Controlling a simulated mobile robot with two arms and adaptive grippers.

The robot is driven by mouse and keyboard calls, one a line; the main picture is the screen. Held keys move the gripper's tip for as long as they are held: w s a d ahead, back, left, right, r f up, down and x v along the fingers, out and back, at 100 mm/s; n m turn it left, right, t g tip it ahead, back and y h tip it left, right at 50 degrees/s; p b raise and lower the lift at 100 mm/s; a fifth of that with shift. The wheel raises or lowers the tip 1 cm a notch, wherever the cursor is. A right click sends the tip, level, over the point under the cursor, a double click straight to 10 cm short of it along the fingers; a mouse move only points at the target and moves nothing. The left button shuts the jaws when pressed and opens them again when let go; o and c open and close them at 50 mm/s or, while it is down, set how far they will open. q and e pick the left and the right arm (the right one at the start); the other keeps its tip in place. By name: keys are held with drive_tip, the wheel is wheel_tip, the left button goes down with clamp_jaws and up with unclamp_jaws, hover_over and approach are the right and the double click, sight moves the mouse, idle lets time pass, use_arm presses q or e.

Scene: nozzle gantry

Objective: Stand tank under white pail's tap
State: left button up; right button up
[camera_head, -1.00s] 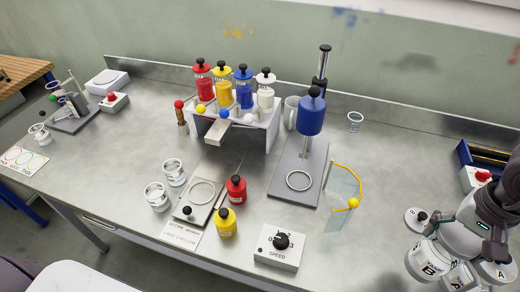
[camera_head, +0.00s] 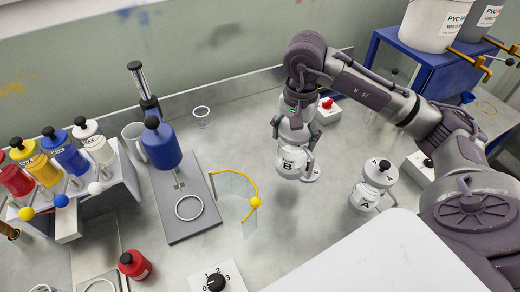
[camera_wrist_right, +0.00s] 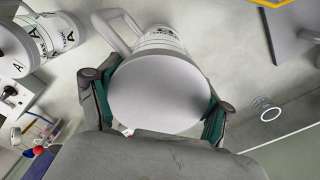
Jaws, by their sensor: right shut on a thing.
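My right gripper (camera_head: 293,135) is shut on the white tank marked B (camera_head: 290,163) and appears to hold it above the bench, with a shadow below it. In the right wrist view the tank's pale round end (camera_wrist_right: 160,92) fills the space between the fingers, its handle to the upper left. The white pail (camera_head: 440,22) stands on a blue stand (camera_head: 405,50) at the upper right, well right of the tank. Its yellow tap (camera_head: 468,55) sticks out low on the pail's front side. My left gripper is not in view.
A second tank, marked A (camera_head: 372,190), stands right of tank B. A red-button box (camera_head: 327,110) is behind tank B. A grey pail (camera_head: 490,20) stands beside the white one. A clear shield with yellow edge (camera_head: 238,195) stands left of tank B.

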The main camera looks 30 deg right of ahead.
use_arm(q)
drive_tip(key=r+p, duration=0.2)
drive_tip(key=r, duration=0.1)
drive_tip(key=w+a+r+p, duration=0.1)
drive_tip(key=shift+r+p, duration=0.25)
drive_tip(key=shift+p, duration=0.1)
use_arm(e)
drive_tip(key=w+a+f, duration=0.4)
drive_tip(key=a+f, duration=0.1)
drive_tip(key=f, duration=0.3)
drive_tip(key=shift+w, duration=0.4)
drive_tip(key=shift+f, duration=0.15)
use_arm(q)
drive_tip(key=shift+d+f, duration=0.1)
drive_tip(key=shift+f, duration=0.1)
use_arm(e)
drive_tip(key=o, duration=1.7)
drive_tip(key=shift+o, duration=0.2)
